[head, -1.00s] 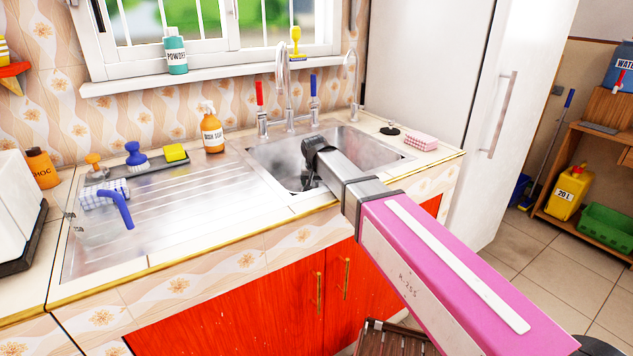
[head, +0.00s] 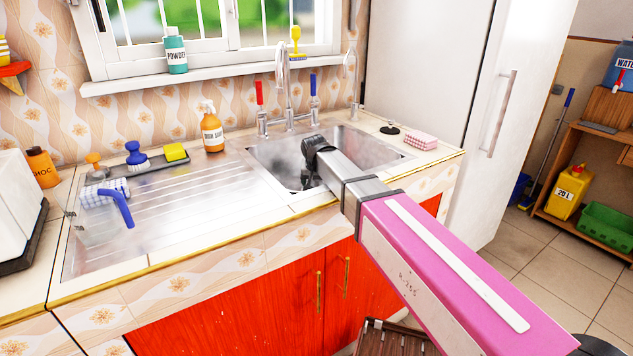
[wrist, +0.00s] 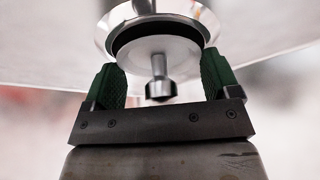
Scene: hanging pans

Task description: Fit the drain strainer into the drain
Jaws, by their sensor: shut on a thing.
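The sink basin (head: 372,143) is in the middle of the head view, and my gripper (head: 308,182) reaches down into it. In the wrist view, my gripper (wrist: 161,78) has its two green finger pads on either side of the metal drain strainer (wrist: 160,42). It is shut on the strainer, which has a wide shiny rim, a black ring below it and a short stem ending in a knob. In the head view my arm and gripper hide the strainer. The drain cannot be made out clearly in either view.
The tap (head: 284,90) with red and blue handles stands behind the basin. A black stopper (head: 390,129) and a pink sponge (head: 421,141) lie on the right counter. A soap bottle (head: 212,132) stands behind the ribbed drainboard (head: 190,205), which is mostly clear.

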